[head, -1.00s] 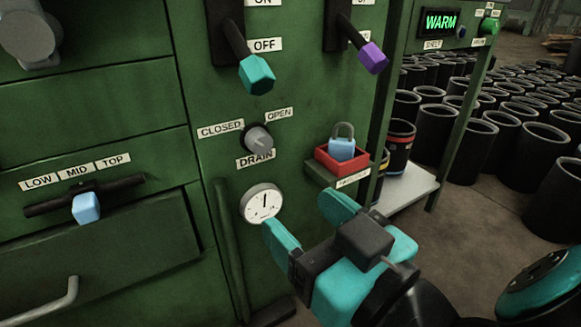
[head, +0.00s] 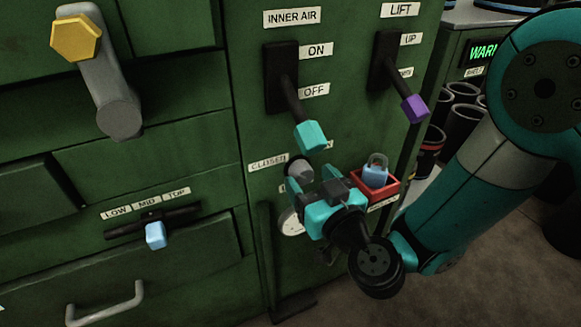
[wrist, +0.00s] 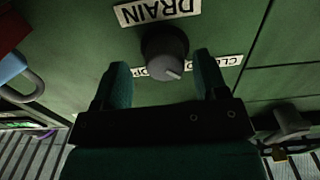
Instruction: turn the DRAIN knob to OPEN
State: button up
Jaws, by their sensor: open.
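The grey DRAIN knob (head: 299,168) is on the green panel below the INNER AIR lever, partly hidden by my gripper (head: 312,181) in the head view. In the wrist view, which is upside down, the knob (wrist: 165,50) shows just beyond and between the spread fingers of my gripper (wrist: 163,76). The fingers are open, with nothing held. The knob's pale mark points down and slightly right there, toward the CLOSED label (wrist: 229,61). The CLOSED label (head: 268,163) also shows in the head view. The OPEN label is mostly hidden.
A red tray (head: 377,190) with a blue padlock (head: 376,174) sits close right of my gripper. The teal-tipped INNER AIR lever (head: 309,136) juts out just above. A round white gauge (head: 290,223) is below, partly covered. The purple-tipped LIFT lever (head: 414,107) is upper right.

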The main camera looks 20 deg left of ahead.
jog(key=shift+a+f, duration=0.1)
jog(key=shift+a, duration=0.15)
